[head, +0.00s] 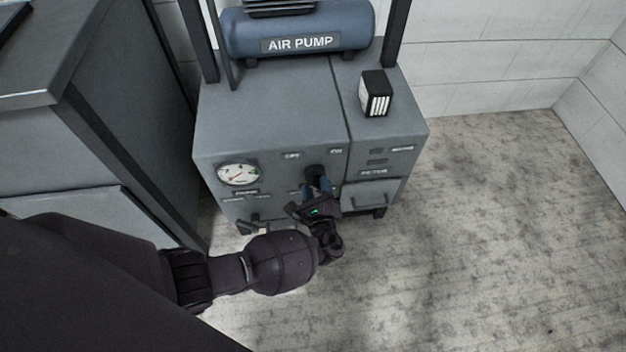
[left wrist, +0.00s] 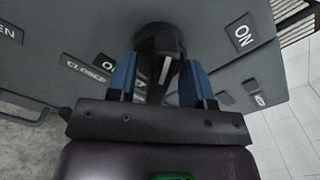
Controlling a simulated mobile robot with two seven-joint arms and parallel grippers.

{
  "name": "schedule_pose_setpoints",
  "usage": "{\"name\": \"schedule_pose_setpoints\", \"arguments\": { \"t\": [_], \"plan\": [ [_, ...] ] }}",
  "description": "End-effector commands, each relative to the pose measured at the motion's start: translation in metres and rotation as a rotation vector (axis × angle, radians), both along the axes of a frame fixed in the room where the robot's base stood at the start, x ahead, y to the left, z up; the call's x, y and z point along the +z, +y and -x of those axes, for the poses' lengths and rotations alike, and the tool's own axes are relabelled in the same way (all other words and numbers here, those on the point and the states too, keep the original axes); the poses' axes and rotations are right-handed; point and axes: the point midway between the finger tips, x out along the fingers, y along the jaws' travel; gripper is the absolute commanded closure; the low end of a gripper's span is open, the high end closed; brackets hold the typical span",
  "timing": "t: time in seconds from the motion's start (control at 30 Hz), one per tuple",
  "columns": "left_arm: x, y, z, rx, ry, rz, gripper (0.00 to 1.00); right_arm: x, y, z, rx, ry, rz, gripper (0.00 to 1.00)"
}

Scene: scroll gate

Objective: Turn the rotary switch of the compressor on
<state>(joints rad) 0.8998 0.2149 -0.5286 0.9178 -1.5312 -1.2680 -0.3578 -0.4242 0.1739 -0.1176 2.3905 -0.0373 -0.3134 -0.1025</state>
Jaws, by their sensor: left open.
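The compressor is a grey cabinet (head: 265,120) with a blue tank labelled AIR PUMP on top. Its black rotary switch (head: 314,174) is on the front face, below and between the OFF and ON labels. My left gripper (head: 319,188) is at the switch, with its blue fingers pointing at the panel. In the left wrist view the switch (left wrist: 161,48) stands between the two open blue fingers, with a gap seen on each side. The ON label (left wrist: 242,36) is to its right there. My right gripper is not in view.
A round gauge (head: 238,174) is left of the switch, with a lever (head: 252,224) below it. A small black box (head: 376,93) stands on the cabinet's right part. A grey counter (head: 50,80) stands to the left. The floor to the right is clear.

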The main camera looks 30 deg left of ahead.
Motion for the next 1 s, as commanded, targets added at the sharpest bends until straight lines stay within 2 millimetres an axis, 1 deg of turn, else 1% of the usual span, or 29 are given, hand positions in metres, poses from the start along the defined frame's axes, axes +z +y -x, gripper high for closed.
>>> {"name": "schedule_pose_setpoints", "arguments": {
  "t": [0.33,0.37,0.6,0.63,0.67,1.0],
  "plan": [
    [0.0001,-0.0018,0.0002,0.000,0.000,0.000,0.53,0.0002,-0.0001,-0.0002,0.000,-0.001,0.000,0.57],
    [0.0001,-0.0018,0.0002,0.000,0.000,0.000,0.56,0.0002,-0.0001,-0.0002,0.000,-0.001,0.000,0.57],
    [0.0001,-0.0016,0.0001,0.000,0.000,0.000,0.93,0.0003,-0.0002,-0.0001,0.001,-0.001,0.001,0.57],
    [0.0001,-0.0016,0.0001,0.000,0.000,0.000,0.98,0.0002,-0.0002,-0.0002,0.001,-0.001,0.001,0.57],
    [0.0001,-0.0016,0.0001,0.000,0.000,0.000,1.00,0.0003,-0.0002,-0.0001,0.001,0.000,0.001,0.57],
    [0.0016,-0.0018,-0.0008,0.000,0.026,-0.041,1.00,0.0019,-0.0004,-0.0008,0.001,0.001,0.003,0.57]
  ]
}}
